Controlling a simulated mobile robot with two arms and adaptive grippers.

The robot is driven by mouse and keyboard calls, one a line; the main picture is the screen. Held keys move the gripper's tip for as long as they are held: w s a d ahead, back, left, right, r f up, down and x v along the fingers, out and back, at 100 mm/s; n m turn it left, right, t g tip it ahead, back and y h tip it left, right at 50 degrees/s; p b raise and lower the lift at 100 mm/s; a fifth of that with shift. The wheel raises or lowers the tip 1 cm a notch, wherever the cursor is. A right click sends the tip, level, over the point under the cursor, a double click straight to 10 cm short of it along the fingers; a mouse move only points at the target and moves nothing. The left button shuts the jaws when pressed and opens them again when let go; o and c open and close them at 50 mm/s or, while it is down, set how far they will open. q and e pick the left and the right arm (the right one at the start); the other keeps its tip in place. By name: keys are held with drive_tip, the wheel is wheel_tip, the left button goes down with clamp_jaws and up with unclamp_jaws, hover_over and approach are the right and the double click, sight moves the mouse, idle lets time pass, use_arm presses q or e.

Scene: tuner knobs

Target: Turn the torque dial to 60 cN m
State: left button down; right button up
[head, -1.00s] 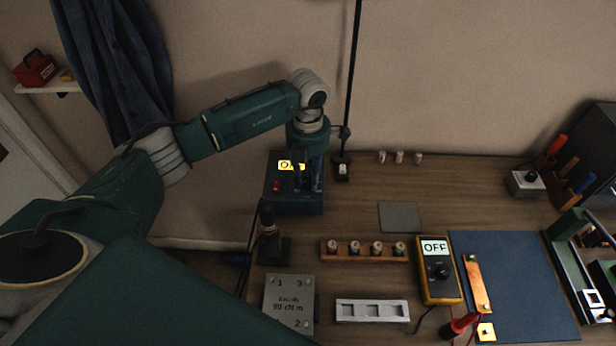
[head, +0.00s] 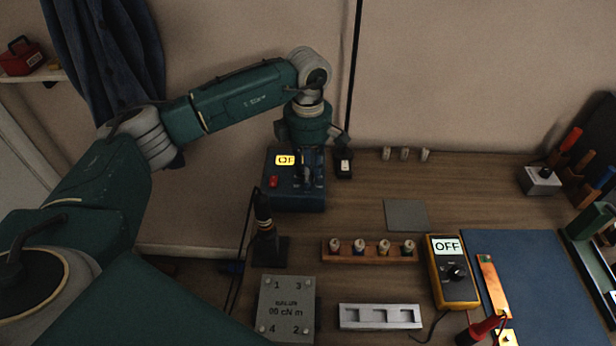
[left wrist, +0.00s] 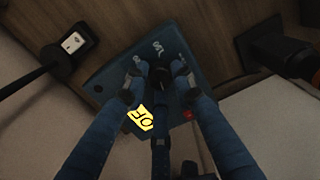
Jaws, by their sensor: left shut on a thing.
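The blue station box (head: 283,200) stands at the back left of the bench. It has a red button (head: 273,182) and a lit yellow display (head: 285,160), partly covered by my gripper; the part I can see reads "OF". My left gripper (head: 313,178) points down onto the box. In the left wrist view its fingertips (left wrist: 158,75) are shut around a dark dial (left wrist: 160,77) on the box top. White marks show beside the dial, but its setting is hidden. My right gripper is not in view.
A dark upright tool (head: 264,225) in a stand is just in front of the box. A rack of small pegs (head: 372,258), a multimeter (head: 452,285) reading OFF and a blue mat (head: 530,270) lie rightward.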

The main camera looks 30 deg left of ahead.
use_arm(q)
drive_tip(key=shift+m+b, duration=0.65)
drive_tip(key=shift+m, duration=0.55)
drive_tip(key=shift+r, duration=0.1)
drive_tip(key=c, duration=1.4)
unclamp_jaws()
drive_tip(key=shift+c, duration=0.2)
wheel_tip(320, 180, up, 12)
drive_tip(key=shift+r, duration=0.1)
